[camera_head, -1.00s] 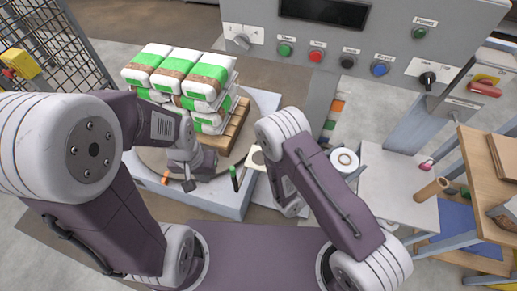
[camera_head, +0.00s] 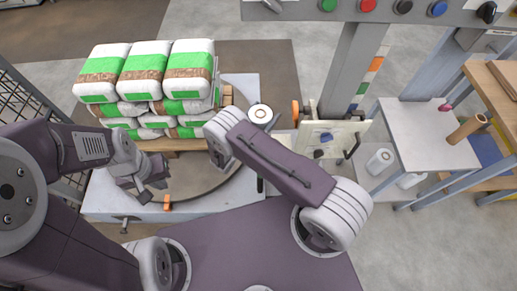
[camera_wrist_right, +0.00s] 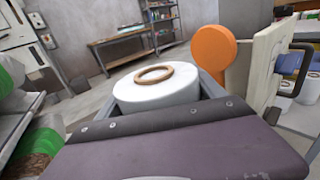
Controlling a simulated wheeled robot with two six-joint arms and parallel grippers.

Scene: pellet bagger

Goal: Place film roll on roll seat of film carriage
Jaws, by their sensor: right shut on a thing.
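The film roll (camera_wrist_right: 157,94) is white with a brown core ring and is gripped upright in my right gripper (camera_wrist_right: 160,100). In the head view the roll (camera_head: 260,114) shows beyond my right forearm, which hides most of that gripper. The pale panel (camera_head: 345,133) with a black handle, which looks like the film carriage, stands just right of the roll. An orange round part (camera_head: 295,113) is on its left side; it also shows in the wrist view (camera_wrist_right: 212,52), apart from the roll. I cannot make out the roll seat. My left gripper (camera_head: 148,193) hangs near the turntable; its jaw opening is unclear.
Green-and-white bags (camera_head: 140,68) are stacked on a pallet at the left. A post (camera_head: 345,75) rises behind the carriage. A control panel crosses the top.

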